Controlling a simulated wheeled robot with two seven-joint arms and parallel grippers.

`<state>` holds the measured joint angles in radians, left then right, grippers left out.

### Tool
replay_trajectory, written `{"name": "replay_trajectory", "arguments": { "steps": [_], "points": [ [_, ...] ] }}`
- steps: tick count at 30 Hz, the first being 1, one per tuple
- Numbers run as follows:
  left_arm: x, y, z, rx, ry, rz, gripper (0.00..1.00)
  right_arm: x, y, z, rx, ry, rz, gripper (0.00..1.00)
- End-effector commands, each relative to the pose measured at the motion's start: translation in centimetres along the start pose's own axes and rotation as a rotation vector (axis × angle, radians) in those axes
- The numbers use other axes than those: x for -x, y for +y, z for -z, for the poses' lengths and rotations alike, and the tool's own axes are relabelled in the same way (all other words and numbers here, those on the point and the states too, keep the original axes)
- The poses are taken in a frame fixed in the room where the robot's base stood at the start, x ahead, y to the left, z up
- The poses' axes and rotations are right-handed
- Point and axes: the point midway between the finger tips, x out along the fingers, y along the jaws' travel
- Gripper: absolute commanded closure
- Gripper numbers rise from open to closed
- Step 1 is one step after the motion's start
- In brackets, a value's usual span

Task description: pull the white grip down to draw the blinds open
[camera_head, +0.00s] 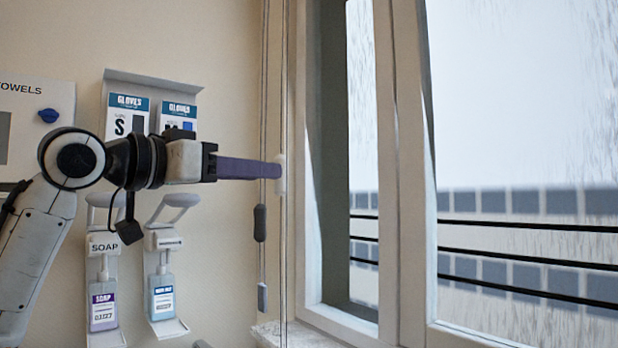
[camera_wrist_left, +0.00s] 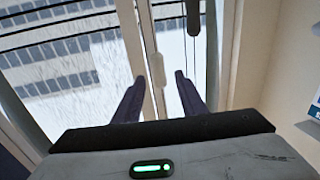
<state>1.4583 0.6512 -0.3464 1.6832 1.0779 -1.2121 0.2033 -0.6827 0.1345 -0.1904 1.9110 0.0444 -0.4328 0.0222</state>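The white grip (camera_head: 281,175) hangs on a thin cord beside the window frame in the head view. It also shows in the left wrist view (camera_wrist_left: 157,69), upright between the lines of my two fingers, close to their tips. My left gripper (camera_head: 277,171) reaches in from the left, with its purple fingertips level with the white grip. In the wrist view my left gripper (camera_wrist_left: 159,77) is open, with a gap on each side of the grip. Whether a finger touches it I cannot tell. No blind slats are clearly visible. My right gripper is not in view.
A dark grey grip (camera_head: 260,222) and a smaller grey cord end (camera_head: 262,297) hang just left of the white grip's cord. The window frame (camera_head: 385,160) stands close on the right. Soap dispensers (camera_head: 103,300) and glove boxes (camera_head: 128,115) are on the wall at left.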

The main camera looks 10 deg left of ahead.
Motion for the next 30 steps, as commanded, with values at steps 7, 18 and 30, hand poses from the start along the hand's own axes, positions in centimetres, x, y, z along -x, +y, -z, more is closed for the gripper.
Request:
{"name": "replay_trajectory", "arguments": {
  "steps": [7, 18, 30],
  "points": [
    [-2.3, 0.1, 0.6, 0.001, 0.000, -0.004, 0.62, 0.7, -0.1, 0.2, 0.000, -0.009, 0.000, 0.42],
    [-8.6, 0.1, 0.7, 0.001, 0.001, -0.002, 0.62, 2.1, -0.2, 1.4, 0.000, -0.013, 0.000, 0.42],
    [-10.0, 0.1, 0.5, -0.002, 0.003, 0.000, 0.62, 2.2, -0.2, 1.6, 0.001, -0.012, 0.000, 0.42]
  ]
}}
